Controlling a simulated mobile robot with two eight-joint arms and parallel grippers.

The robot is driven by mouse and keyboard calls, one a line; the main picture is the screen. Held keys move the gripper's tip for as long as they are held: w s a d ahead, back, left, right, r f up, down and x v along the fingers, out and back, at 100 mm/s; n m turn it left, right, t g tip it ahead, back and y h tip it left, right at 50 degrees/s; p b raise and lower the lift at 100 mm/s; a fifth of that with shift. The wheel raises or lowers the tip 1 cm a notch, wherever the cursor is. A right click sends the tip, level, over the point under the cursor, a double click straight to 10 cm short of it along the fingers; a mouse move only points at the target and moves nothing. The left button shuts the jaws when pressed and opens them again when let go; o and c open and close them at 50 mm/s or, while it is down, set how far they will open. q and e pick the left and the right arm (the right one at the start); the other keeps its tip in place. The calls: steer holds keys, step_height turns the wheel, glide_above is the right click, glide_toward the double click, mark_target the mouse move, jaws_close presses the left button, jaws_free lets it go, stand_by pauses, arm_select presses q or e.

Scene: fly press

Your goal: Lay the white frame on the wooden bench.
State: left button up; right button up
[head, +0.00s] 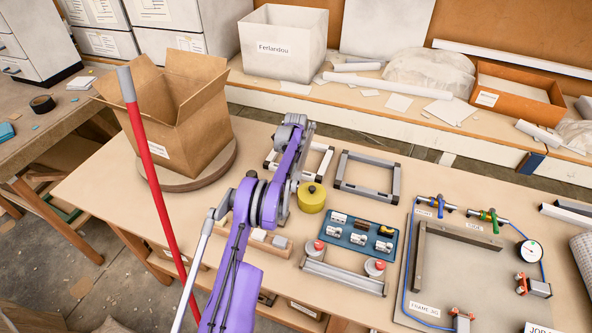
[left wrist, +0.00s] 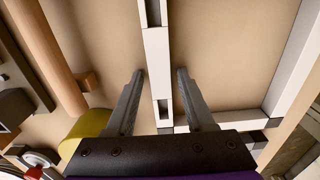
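The white frame (head: 318,147) is a small rectangle with dark corners on the wooden bench (head: 100,193), just right of the cardboard box. My purple left arm hides part of it. In the left wrist view one white bar (left wrist: 156,50) of the frame runs between the two fingers of my left gripper (left wrist: 160,71). The fingers are apart, with a gap on each side of the bar. In the head view my arm hides the fingertips. I cannot tell whether the frame rests fully on the bench. My right gripper is not in view.
A grey frame (head: 367,175) lies to the right, and a yellow cylinder (head: 312,197) stands close in front. A blue tray of parts (head: 350,237) and a gauge board (head: 470,280) are further right. The cardboard box (head: 178,125) and a red pole (head: 156,180) are left.

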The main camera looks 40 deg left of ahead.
arm_select(q)
steer(key=shift+r, duration=0.15)
step_height(320, 180, up, 12)
steer(key=s+d+r+n+t, duration=0.1)
steer(key=s+d+r+n, duration=0.1)
steer(key=s+d+r, duration=0.35)
steer(key=s+d+r+n+t, duration=0.1)
steer(key=s+d+r+n, duration=0.15)
steer(key=d, duration=0.55)
steer(key=s+d+r+n+t, duration=0.1)
steer(key=s+d+r+n, duration=0.15)
steer(key=d+r, duration=0.35)
steer(key=s+d+f+n+t, duration=0.1)
steer(key=s+d+f+n, duration=0.1)
steer(key=s, duration=0.6)
steer(key=s+d+f+n+t, duration=0.1)
steer(key=s+d+f+n, duration=0.2)
steer(key=s+d, duration=0.4)
steer(key=s+d+f+n, duration=0.2)
steer(key=s+d+f, duration=0.1)
steer(key=s, duration=0.6)
steer(key=shift+d+f+t+p, duration=0.3)
steer(key=shift+d+t, duration=0.1)
steer(key=shift+d, duration=0.5)
